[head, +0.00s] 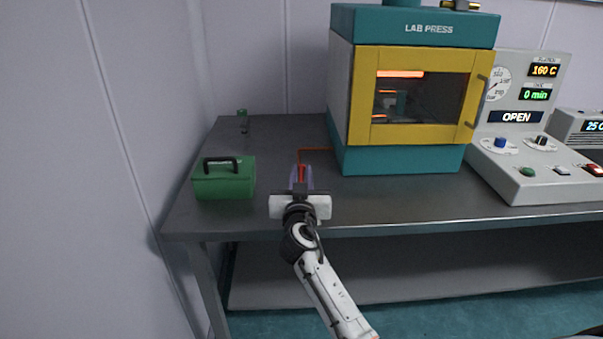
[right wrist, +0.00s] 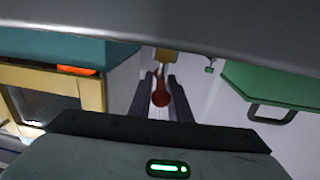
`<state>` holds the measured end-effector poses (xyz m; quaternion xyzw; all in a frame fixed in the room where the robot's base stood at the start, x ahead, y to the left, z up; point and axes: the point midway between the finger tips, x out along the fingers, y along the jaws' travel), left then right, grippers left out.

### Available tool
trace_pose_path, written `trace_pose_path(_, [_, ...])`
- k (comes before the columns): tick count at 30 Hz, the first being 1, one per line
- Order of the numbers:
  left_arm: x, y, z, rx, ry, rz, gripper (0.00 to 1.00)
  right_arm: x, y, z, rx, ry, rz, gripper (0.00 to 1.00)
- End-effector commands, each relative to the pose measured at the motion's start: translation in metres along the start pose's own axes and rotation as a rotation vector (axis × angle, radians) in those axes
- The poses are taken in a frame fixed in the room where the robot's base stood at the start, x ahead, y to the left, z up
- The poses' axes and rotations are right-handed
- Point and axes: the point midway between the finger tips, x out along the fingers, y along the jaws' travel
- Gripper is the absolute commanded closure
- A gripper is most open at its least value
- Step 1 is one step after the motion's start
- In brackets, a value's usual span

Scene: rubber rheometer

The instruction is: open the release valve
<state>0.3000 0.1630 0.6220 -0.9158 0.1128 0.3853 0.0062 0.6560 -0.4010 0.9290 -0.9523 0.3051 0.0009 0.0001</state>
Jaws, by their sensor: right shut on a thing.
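My right gripper (head: 301,180) reaches over the bench to the left of the lab press (head: 415,100). It is shut on a red handle (head: 301,171), which I take to be the release valve's. The right wrist view shows the red handle (right wrist: 160,97) between the two dark fingers (right wrist: 160,100), with a brass-coloured part (right wrist: 166,62) beyond it. A thin orange-red line (head: 313,150) runs from near the handle toward the press. The fingers and hand hide much of the valve, so I cannot tell its setting. My left gripper is not in view.
A green case (head: 224,182) with a black handle stands left of my right gripper. A small green item (head: 242,120) is at the back left. The control console (head: 530,150) at the right reads OPEN, 160 C and 0 min.

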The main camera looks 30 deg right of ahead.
Motion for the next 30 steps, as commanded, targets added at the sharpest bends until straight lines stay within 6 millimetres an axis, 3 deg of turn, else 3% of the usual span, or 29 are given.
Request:
trace_pose_path(14, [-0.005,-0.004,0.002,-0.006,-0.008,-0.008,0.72,-0.001,0.000,-0.001,0.000,0.003,-0.086,1.00])
trace_pose_path(15, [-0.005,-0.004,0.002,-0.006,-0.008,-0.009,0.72,-0.001,0.000,-0.001,0.000,0.003,-0.086,0.76])
trace_pose_path(16, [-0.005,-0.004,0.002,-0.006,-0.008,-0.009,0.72,-0.001,0.000,-0.001,0.000,0.003,-0.086,0.72])
trace_pose_path(25, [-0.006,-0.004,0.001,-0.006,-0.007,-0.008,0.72,-0.001,0.000,-0.003,0.001,0.004,-0.086,0.72])
trace_pose_path(30, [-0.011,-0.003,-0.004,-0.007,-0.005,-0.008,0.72,-0.001,0.000,-0.023,0.002,0.006,-0.084,0.72])
